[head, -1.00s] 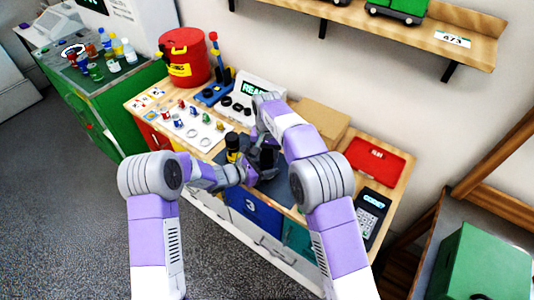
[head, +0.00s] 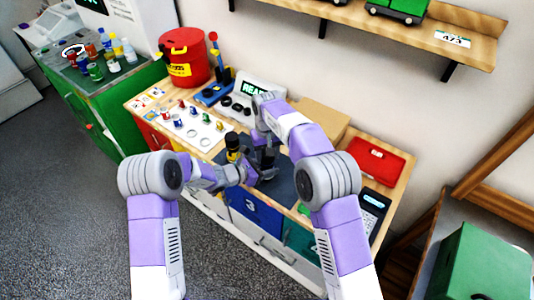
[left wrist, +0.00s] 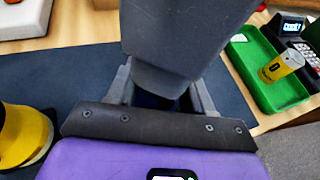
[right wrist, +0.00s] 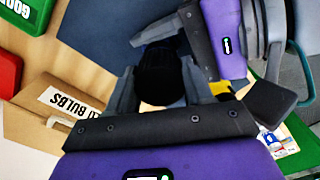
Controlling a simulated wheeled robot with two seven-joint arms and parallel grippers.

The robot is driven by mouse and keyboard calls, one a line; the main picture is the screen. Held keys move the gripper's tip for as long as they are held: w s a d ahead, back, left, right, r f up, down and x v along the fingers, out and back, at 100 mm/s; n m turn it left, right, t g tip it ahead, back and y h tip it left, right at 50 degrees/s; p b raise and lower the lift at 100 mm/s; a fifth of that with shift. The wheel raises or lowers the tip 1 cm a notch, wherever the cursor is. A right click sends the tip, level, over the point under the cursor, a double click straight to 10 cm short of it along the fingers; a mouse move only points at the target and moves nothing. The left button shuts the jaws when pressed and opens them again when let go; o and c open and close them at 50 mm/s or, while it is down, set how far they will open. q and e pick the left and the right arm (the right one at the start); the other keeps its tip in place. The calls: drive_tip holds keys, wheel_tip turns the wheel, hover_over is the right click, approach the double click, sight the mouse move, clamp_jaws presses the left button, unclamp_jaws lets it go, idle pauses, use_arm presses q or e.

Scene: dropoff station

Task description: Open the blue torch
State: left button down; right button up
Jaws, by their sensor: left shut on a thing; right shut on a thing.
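The blue torch shows as a small dark blue part (left wrist: 150,99) between the left fingers in the left wrist view; most of it is hidden behind the grippers. A round black end (right wrist: 160,75), apparently the torch's, sits between the right fingers in the right wrist view. My left gripper (head: 250,173) is shut on the torch body. My right gripper (head: 265,153) is shut on the black end, close against the left one, above the dark mat (head: 283,183). I cannot tell whether the two torch parts are separated.
A yellow-and-black torch (head: 232,148) stands upright beside the left gripper. A green tray (left wrist: 265,80) holds a yellow battery (left wrist: 282,65). A cardboard bulb box (right wrist: 60,115), a red case (head: 376,160) and a keypad device (head: 371,212) are nearby. A white board with small parts (head: 195,125) lies left.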

use_arm(q)
drive_tip(key=shift+a+f, duration=0.1)
drive_tip(key=shift+f, duration=0.05)
use_arm(e)
drive_tip(key=shift+r, duration=0.25)
drive_tip(key=shift+r, duration=0.85)
drive_tip(key=shift+r, duration=2)
use_arm(q)
drive_tip(key=shift+c, duration=2.4)
unclamp_jaws()
drive_tip(key=shift+o, duration=0.6)
